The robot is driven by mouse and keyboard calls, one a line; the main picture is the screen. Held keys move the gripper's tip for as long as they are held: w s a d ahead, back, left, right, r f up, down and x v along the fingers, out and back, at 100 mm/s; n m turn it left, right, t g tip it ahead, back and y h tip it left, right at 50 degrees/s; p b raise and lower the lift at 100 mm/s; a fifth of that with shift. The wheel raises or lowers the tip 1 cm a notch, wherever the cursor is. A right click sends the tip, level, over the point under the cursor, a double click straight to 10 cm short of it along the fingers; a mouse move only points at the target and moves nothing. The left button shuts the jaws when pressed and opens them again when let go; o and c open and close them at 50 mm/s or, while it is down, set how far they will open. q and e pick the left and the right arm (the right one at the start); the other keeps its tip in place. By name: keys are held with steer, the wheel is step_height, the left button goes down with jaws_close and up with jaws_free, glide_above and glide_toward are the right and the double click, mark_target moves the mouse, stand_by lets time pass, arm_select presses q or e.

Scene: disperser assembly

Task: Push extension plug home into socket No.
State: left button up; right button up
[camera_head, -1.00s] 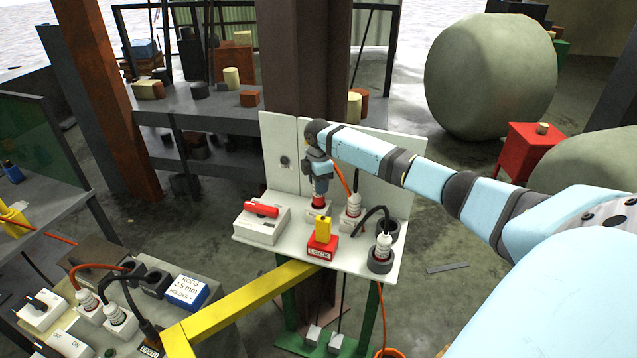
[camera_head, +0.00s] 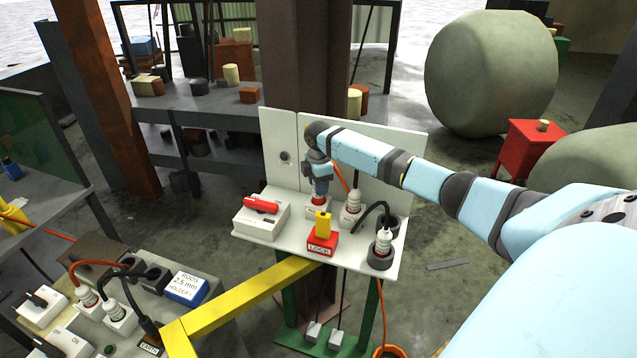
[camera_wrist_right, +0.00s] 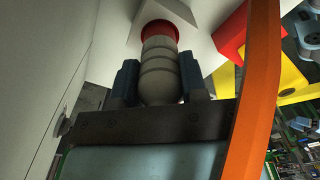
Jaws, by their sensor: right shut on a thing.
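My right gripper (camera_head: 319,190) points down over the white shelf of the panel (camera_head: 290,250). It is shut on a pale ribbed plug (camera_wrist_right: 160,72), held between two dark blue fingers in the right wrist view. The plug's front end meets a red ring (camera_wrist_right: 158,30) on a white socket block (camera_wrist_right: 172,10). In the head view the red ring (camera_head: 318,201) shows just under the fingers. The plug looks in line with the socket; its depth inside is hidden. My left gripper is not in view. No socket number is readable.
On the shelf stand a white box with a red handle (camera_head: 262,205), a red LOCK block with a yellow top (camera_head: 322,242), and white plugs (camera_head: 351,208) and (camera_head: 383,240) with cables. An orange cable (camera_wrist_right: 258,90) passes close beside the gripper in the wrist view.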

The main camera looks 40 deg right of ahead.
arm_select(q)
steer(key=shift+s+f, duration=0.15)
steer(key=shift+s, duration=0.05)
arm_select(e)
steer(key=shift+f, duration=0.25)
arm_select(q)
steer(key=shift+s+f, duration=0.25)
arm_select(e)
steer(key=shift+f, duration=0.3)
steer(key=shift+f, duration=0.15)
arm_select(q)
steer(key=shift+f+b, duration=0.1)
steer(key=shift+b, duration=0.2)
arm_select(e)
steer(key=shift+f, duration=0.3)
steer(key=o, duration=1.1)
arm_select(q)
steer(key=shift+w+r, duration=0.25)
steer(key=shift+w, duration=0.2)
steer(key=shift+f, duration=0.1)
arm_select(e)
steer(key=shift+r, duration=0.1)
